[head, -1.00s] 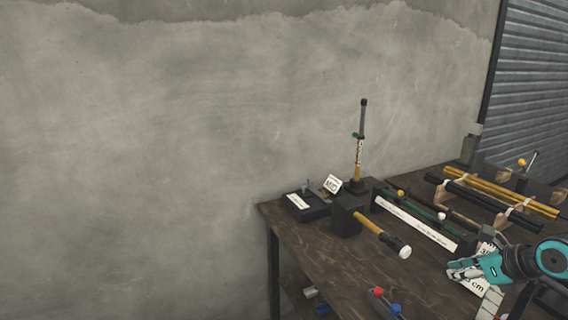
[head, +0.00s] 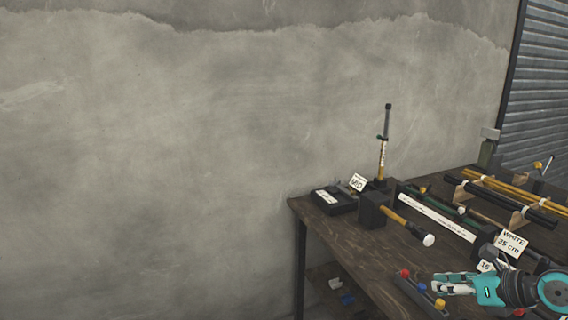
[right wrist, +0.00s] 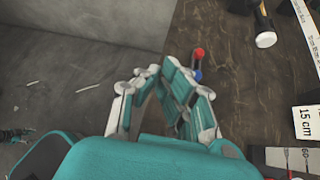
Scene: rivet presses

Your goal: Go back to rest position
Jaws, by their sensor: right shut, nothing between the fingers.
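My right gripper (head: 447,284) is at the lower right in the head view, over the front edge of the wooden workbench (head: 350,245). Its teal and white fingers are shut and empty. In the right wrist view the gripper (right wrist: 165,85) hangs above the bench edge, with the floor to its left. Beyond the fingertips a small red knob (right wrist: 198,53) and a blue knob stand on the bench. My left gripper is in no frame.
A mallet (head: 410,228) lies on a black block. A rivet press with a tall handle (head: 384,150) stands at the back. A white-topped ruler (head: 437,217) and racked rods (head: 500,195) lie to the right. A "WHITE 25 cm" card (head: 511,243) stands near my gripper. Left of the bench is bare wall.

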